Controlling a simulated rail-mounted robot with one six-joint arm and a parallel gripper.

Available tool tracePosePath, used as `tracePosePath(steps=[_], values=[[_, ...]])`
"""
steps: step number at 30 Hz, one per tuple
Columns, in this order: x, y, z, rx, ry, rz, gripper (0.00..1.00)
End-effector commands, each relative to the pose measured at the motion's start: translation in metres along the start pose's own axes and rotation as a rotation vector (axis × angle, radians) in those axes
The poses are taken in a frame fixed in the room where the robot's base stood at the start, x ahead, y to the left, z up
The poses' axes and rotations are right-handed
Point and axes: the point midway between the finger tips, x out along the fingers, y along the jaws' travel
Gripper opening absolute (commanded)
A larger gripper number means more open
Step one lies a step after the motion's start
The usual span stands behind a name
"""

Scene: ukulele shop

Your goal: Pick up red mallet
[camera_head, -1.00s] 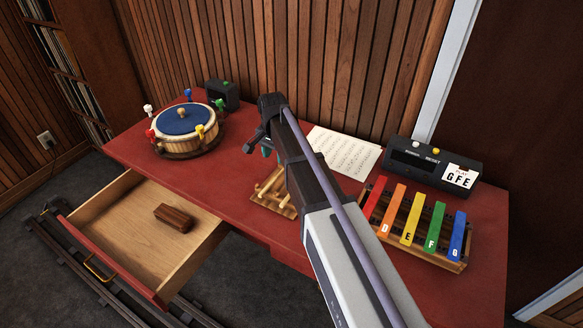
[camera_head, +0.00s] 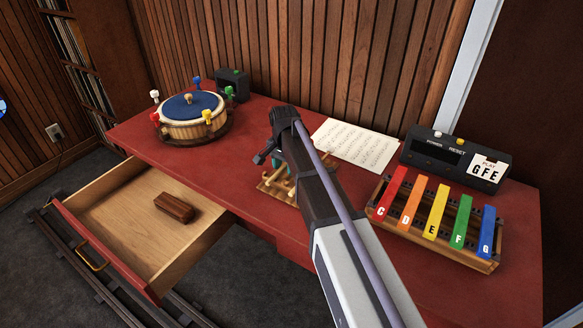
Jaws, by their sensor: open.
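I cannot make out a red mallet. A small wooden rack (camera_head: 268,188) with light wooden sticks lies on the red table, left of the xylophone; my arm covers much of it. My gripper (camera_head: 275,165) points down at the rack, with a teal part showing at its end. The gripper is open. Its fingertips are largely hidden behind my arm, so I cannot tell whether they touch anything in the rack.
The xylophone (camera_head: 435,222) and a black control box (camera_head: 455,156) are at the right. A paper sheet (camera_head: 357,145) lies behind the rack. A drum with coloured pegs (camera_head: 192,115) stands at the left. An open drawer (camera_head: 135,222) holds a brown block (camera_head: 175,207).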

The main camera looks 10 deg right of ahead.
Motion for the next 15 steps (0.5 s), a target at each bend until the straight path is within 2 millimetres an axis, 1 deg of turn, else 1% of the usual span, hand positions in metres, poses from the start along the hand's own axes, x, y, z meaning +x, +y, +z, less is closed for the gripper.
tracePosePath(steps=[2,3,15], values=[[-0.0022,0.0000,0.0000,0.000,0.000,0.000,0.45],[-0.0023,0.0000,0.0000,0.000,0.000,0.000,0.43],[-0.0023,0.0000,0.0000,0.000,0.000,0.000,0.05]])
